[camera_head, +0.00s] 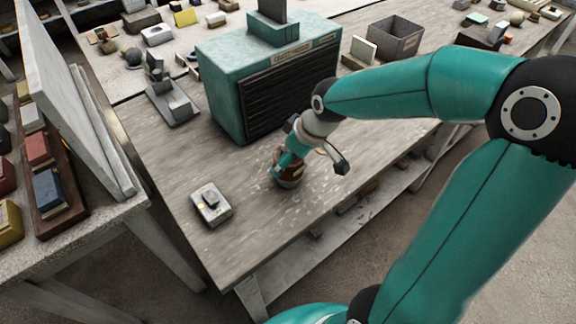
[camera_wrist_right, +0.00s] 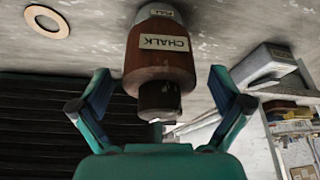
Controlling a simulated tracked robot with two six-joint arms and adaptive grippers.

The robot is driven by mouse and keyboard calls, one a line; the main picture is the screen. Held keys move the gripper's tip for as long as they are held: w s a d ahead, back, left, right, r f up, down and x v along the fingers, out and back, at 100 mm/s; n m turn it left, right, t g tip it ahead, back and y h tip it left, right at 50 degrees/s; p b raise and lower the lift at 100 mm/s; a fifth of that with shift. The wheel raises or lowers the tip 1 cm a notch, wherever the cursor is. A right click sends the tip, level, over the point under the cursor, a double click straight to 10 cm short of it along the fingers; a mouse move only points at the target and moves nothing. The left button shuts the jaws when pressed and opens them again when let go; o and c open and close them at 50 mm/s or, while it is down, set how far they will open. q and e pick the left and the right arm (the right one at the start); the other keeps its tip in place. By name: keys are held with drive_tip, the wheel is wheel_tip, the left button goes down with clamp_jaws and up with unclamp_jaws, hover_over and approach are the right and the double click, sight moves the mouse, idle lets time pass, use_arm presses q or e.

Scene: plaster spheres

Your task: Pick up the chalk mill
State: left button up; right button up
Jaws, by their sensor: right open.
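The chalk mill (camera_wrist_right: 158,60) is a brown cylinder with a pale band, a narrower dark end and a "CHALK" label. In the right wrist view it stands out from the tabletop between the fingers of my right gripper (camera_wrist_right: 160,92), which is open, with a gap on each side of the mill. In the head view the mill (camera_head: 290,181) is mostly hidden behind the right gripper (camera_head: 288,160), low over the table near its front edge. My left gripper is not in view.
A teal cabinet with dark slats (camera_head: 240,100) stands just behind the mill. A small pale box (camera_head: 211,204) lies to the left on the worktable (camera_head: 245,235). A wooden ring (camera_wrist_right: 47,22) lies on the tabletop. A grey open bin (camera_head: 397,40) stands farther back.

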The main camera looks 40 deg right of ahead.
drive_tip(key=shift+x, duration=1)
drive_tip(key=shift+w, duration=0.1)
drive_tip(key=shift+r, duration=0.1)
drive_tip(key=shift+c, duration=0.2)
drive_tip(key=c, duration=1.3)
drive_tip(key=shift+c, duration=1)
drive_tip(key=shift+r, duration=0.15)
